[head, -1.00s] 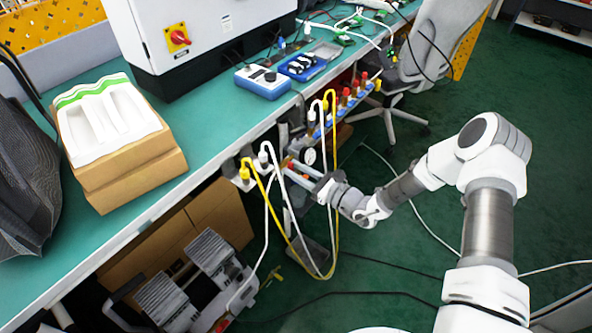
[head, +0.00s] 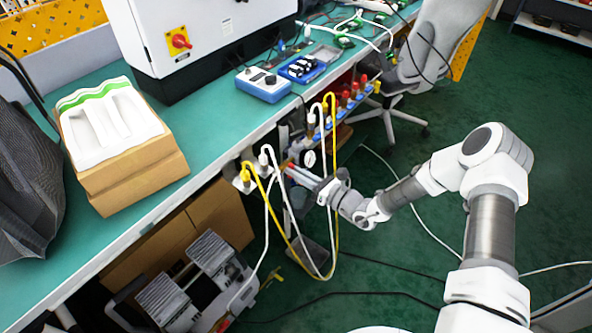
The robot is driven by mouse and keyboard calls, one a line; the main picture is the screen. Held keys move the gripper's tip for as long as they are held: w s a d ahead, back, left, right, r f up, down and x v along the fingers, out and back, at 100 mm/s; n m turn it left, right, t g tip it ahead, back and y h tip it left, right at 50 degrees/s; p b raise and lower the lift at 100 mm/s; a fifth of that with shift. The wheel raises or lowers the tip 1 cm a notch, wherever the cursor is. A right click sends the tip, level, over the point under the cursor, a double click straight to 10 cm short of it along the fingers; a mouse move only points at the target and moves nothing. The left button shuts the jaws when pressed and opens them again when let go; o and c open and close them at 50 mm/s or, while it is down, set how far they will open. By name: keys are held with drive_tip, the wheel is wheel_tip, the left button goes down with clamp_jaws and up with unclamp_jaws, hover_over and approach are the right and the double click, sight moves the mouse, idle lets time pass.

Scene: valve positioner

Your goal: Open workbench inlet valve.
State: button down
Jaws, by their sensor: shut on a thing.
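My gripper (head: 288,168) is at the front edge of the workbench, just below the tabletop, reaching in from the right. Its fingers are at the left end of the valve manifold (head: 328,123), close to a round white gauge (head: 310,159). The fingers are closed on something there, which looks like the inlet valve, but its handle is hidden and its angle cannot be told. Several red-topped valves (head: 354,92) stand in a row along the blue manifold.
White and yellow cables (head: 337,200) loop down around my gripper. Power plugs (head: 244,178) sit left of it. The workbench (head: 215,135) carries a blue meter (head: 263,85), a control cabinet (head: 205,30) and a box (head: 135,175). A chair (head: 430,50) stands behind; green floor is open at right.

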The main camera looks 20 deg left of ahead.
drive_tip(key=shift+w+d+f+m+p, duration=0.1)
drive_tip(key=shift+m+p, duration=0.45)
drive_tip(key=shift+m, duration=2)
drive_tip(key=shift+f+m+p, duration=0.1)
drive_tip(key=shift+m+p, duration=0.5)
drive_tip(key=shift+m, duration=2)
drive_tip(key=shift+w+d+f+m+p, duration=0.1)
drive_tip(key=shift+m+p, duration=0.45)
drive_tip(key=shift+m, duration=2)
drive_tip(key=shift+a, duration=0.1)
drive_tip(key=c, duration=0.9)
unclamp_jaws()
drive_tip(key=p+v, duration=0.2)
drive_tip(key=v, duration=1.5)
drive_tip(key=shift+s, duration=0.2)
